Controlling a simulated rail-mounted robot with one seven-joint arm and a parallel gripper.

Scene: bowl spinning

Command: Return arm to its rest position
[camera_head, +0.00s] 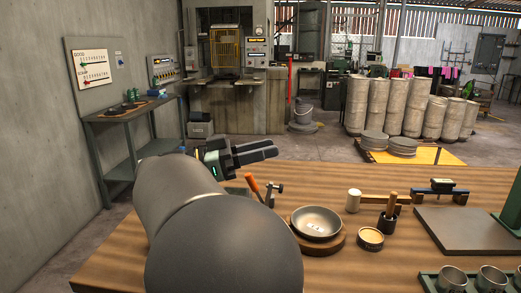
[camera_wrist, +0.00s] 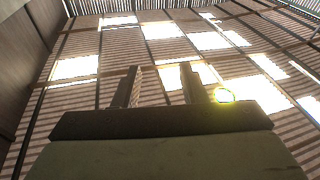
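My gripper (camera_head: 275,150) is at the end of my raised arm in the head view, left of the picture's middle. It is above the far edge of the wooden table, with its dark fingers pointing right. In the wrist view its two fingers (camera_wrist: 160,82) stand apart with nothing between them. That view faces up to the roof, so the gripper is turned upward. My arm hides the left part of the table.
A metal bowl (camera_head: 316,222) sits on a round wooden base (camera_head: 318,248). An orange-handled tool (camera_head: 252,184), a mallet (camera_head: 353,201), a yellow-filled tin (camera_head: 370,238), a grey plate (camera_head: 465,232) and a tray of cups (camera_head: 430,281) are around it. The air around the gripper looks clear.

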